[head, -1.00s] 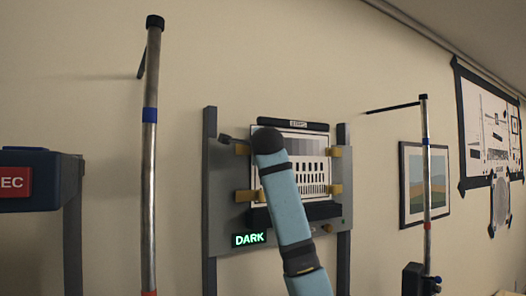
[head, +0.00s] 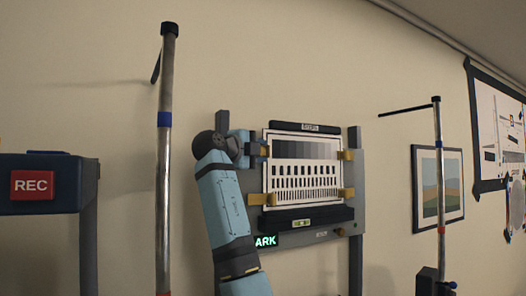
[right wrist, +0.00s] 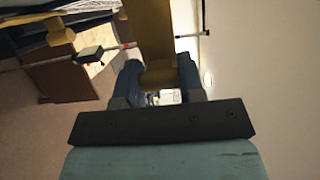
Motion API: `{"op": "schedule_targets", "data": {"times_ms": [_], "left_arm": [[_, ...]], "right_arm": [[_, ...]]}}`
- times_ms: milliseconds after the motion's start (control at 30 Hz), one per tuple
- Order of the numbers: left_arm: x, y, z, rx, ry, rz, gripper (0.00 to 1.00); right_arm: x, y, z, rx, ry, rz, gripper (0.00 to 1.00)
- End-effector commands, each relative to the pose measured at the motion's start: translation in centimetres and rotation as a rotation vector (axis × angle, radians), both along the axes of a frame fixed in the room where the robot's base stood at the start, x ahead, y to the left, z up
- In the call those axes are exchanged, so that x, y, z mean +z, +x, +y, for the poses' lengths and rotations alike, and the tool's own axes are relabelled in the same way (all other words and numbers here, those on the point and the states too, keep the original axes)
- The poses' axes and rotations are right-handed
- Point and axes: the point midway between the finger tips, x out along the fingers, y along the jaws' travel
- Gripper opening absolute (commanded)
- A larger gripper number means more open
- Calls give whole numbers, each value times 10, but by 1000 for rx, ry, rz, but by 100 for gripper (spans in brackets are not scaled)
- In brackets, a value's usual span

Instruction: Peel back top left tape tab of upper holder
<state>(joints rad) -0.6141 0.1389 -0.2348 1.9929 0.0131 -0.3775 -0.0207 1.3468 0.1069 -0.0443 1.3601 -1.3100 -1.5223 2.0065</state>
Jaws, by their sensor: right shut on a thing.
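The upper holder is a grey board (head: 290,240) on the wall with a printed test chart (head: 305,150) of grey steps and black bars. My right gripper (head: 256,149) is at the chart's upper left corner, where the top left tape tab is mostly hidden in the head view. In the right wrist view a yellow tape tab (right wrist: 152,35) runs down between the blue fingers (right wrist: 158,78), which are shut on it. Other yellow tabs show at the chart's lower left (head: 262,199), upper right (head: 346,155) and lower right (head: 348,193). My left gripper is out of view.
A metal pole (head: 163,150) stands left of the board and another pole (head: 440,190) right of it. A box with a red REC sign (head: 32,185) is at far left. A lit green sign (head: 266,241) sits at the board's lower left. A framed picture (head: 437,185) hangs at right.

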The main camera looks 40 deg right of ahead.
Motion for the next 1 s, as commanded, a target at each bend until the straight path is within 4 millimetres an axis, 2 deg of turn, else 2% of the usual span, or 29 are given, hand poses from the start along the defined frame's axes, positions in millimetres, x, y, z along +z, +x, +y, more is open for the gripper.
{"op": "schedule_targets", "data": {"times_ms": [667,700,800,1000], "left_arm": [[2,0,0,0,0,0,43],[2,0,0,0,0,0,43],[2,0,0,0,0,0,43],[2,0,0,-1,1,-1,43]], "right_arm": [[0,1,4,-68,1,0,0],[0,1,4,-68,1,0,38],[0,1,4,-68,1,0,61],[0,1,4,-68,0,0,62]]}}
